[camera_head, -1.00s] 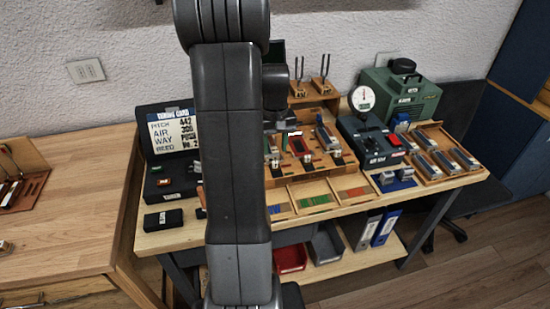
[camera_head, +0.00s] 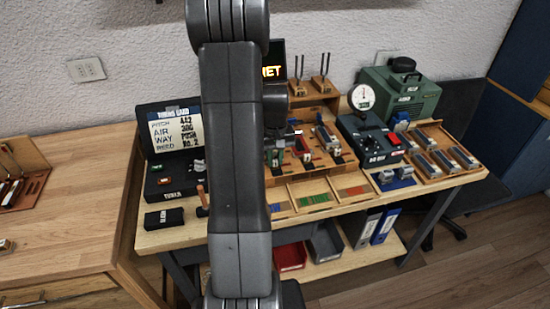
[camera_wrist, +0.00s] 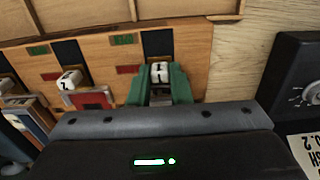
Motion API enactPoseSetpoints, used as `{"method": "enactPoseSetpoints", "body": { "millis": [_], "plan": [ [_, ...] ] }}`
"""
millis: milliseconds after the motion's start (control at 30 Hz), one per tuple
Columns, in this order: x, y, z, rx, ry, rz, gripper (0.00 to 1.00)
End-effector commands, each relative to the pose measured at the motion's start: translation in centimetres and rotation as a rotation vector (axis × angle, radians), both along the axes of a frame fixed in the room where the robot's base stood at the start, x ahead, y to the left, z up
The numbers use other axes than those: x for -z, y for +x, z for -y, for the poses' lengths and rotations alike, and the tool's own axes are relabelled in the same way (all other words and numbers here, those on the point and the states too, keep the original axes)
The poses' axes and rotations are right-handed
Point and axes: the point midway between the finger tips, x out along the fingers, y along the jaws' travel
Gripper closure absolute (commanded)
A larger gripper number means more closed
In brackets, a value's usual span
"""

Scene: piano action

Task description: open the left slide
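In the wrist view, a white knob marked 1 (camera_wrist: 160,72) sits in a dark slot on the wooden slide panel (camera_wrist: 193,52), level with a red label and below a green one. My gripper (camera_wrist: 160,80) has its green fingers close on both sides of this knob, with no clear gap. A second white knob marked 2 (camera_wrist: 68,80) sits in the neighbouring slot, also level with its red label.
The black tuner box (camera_head: 172,180) and its card stand left of the unit; a dark box (camera_wrist: 300,80) shows at right in the wrist view. A gauge device (camera_head: 375,140) and a green machine (camera_head: 405,92) stand to the right. The left wooden table (camera_head: 70,200) is mostly clear.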

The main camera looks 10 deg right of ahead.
Motion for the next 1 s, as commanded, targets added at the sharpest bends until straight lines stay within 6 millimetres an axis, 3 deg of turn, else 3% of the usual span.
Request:
{"method": "enactPoseSetpoints", "body": {
  "millis": [167,433,767,800,867,1000],
  "plan": [
    [0.0,-0.4,0.0,0.000,0.000,0.000,1.00],
    [0.0,-3.6,0.2,0.000,-0.001,0.001,1.00],
    [0.0,-4.0,0.2,0.000,0.000,-0.004,1.00],
    [0.0,-4.1,0.2,0.000,0.000,-0.004,0.75],
    [0.0,-4.0,0.2,0.000,0.000,-0.003,0.63],
    [0.0,-4.0,0.2,0.000,0.000,-0.002,0.60]
  ]
}}
